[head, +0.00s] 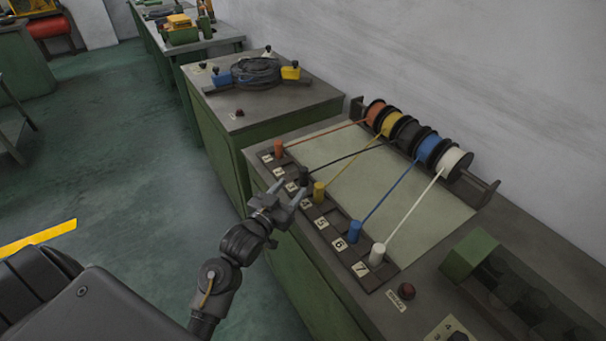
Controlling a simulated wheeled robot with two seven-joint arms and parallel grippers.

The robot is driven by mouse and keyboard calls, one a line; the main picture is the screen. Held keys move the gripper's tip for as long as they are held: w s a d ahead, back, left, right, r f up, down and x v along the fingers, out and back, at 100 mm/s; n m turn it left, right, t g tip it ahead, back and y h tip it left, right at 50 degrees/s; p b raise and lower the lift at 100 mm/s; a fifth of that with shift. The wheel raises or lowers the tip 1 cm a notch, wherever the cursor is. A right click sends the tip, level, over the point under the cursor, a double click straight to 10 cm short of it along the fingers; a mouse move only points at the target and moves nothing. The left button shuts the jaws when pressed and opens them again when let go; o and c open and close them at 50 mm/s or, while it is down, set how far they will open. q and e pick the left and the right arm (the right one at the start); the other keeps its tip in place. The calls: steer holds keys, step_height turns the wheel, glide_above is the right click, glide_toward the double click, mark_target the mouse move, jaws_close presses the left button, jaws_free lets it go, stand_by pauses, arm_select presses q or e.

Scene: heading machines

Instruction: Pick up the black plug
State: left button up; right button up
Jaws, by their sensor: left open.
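The black plug (303,175) stands in the numbered socket strip (338,218) at the front of the workbench, with a black cable running to the black spool (406,132). My left gripper (290,192) is open and empty. Its fingertips point at the black plug from the near left side, and appear close to it. I cannot tell whether they touch it. The lower part of the plug is partly hidden near the fingertips. My right gripper is not in view.
The yellow plug (319,192) stands close right of the black one; an orange plug (278,148) is farther back. Blue (354,231) and white (377,254) plugs stand nearer. Their cables stretch over a pale panel (425,210) to the spools. A red button (406,291) is at the right.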

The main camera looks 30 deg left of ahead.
mark_target(301, 173)
arm_select(q)
steer(key=shift+w+a+f+p, duration=0.15)
steer(key=shift+w+p, duration=0.2)
steer(key=shift+w, duration=1.3)
steer(key=shift+w+d+f+p, duration=0.1)
steer(key=shift+w+p, duration=0.2)
steer(key=shift+w, duration=1.35)
steer(key=shift+c, duration=0.4)
steer(key=c, duration=1)
steer(key=shift+r, duration=0.1)
steer(key=shift+r, duration=0.25)
step_height(301, 173, up, 2)
steer(key=shift+r+b, duration=0.1)
steer(key=shift+b, duration=0.25)
steer(key=s+d+r, duration=0.6)
steer(key=s+r, duration=0.4)
steer(key=s, duration=0.2)
steer(key=shift+s, duration=0.35)
